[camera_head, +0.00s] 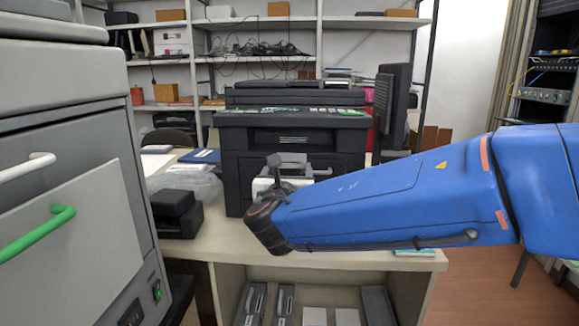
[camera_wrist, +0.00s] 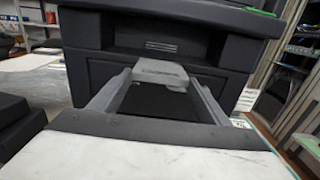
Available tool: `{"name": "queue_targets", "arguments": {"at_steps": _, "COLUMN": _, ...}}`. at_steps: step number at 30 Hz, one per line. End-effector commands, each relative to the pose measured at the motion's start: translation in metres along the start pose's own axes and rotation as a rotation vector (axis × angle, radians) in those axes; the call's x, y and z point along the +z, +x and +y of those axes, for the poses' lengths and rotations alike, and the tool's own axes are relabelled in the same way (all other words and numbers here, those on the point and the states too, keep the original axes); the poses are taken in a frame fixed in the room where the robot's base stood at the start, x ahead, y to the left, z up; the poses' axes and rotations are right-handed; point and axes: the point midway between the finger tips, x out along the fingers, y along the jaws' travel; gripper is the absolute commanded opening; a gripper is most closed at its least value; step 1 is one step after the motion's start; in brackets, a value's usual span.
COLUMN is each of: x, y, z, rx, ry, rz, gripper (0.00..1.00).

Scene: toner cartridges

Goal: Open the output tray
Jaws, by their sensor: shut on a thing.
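The black printer (camera_head: 288,125) stands on the table behind my blue arm; its dark front fills the wrist view (camera_wrist: 150,40). A pale grey output tray part (camera_wrist: 160,70) shows below the printer's front opening. In the head view, pale tray surfaces (camera_head: 320,171) show beside my gripper (camera_head: 287,168) at the printer's lower front. In the wrist view, my gripper (camera_wrist: 160,82) reaches toward the printer, with its two grey fingers either side of the pale part, shut on it. How far the tray stands out from the printer is hard to tell.
A large grey machine (camera_head: 65,170) with a green handle (camera_head: 38,235) stands close at left. A small black device (camera_head: 177,213) and a clear bag (camera_head: 190,183) lie left of the printer. A black monitor (camera_head: 391,105) stands right of it. Open floor shows at lower right.

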Motion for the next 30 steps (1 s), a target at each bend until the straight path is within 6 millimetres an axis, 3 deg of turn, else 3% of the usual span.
{"name": "queue_targets", "arguments": {"at_steps": 9, "x": 0.0, "y": -0.002, "z": 0.0, "rx": 0.0, "ry": -0.001, "rz": 0.0, "gripper": 0.3}}
{"name": "queue_targets", "arguments": {"at_steps": 10, "x": 0.0, "y": -0.002, "z": 0.0, "rx": 0.0, "ry": -0.001, "rz": 0.0, "gripper": 0.72}}
{"name": "queue_targets", "arguments": {"at_steps": 12, "x": 0.0, "y": -0.002, "z": 0.0, "rx": 0.0, "ry": -0.001, "rz": 0.0, "gripper": 0.89}}
{"name": "queue_targets", "arguments": {"at_steps": 23, "x": 0.0, "y": -0.004, "z": 0.0, "rx": 0.001, "ry": 0.0, "rz": 0.0, "gripper": 0.89}}
{"name": "queue_targets", "arguments": {"at_steps": 30, "x": 0.001, "y": -0.033, "z": 0.001, "rx": 0.003, "ry": 0.001, "rz": -0.001, "gripper": 0.89}}
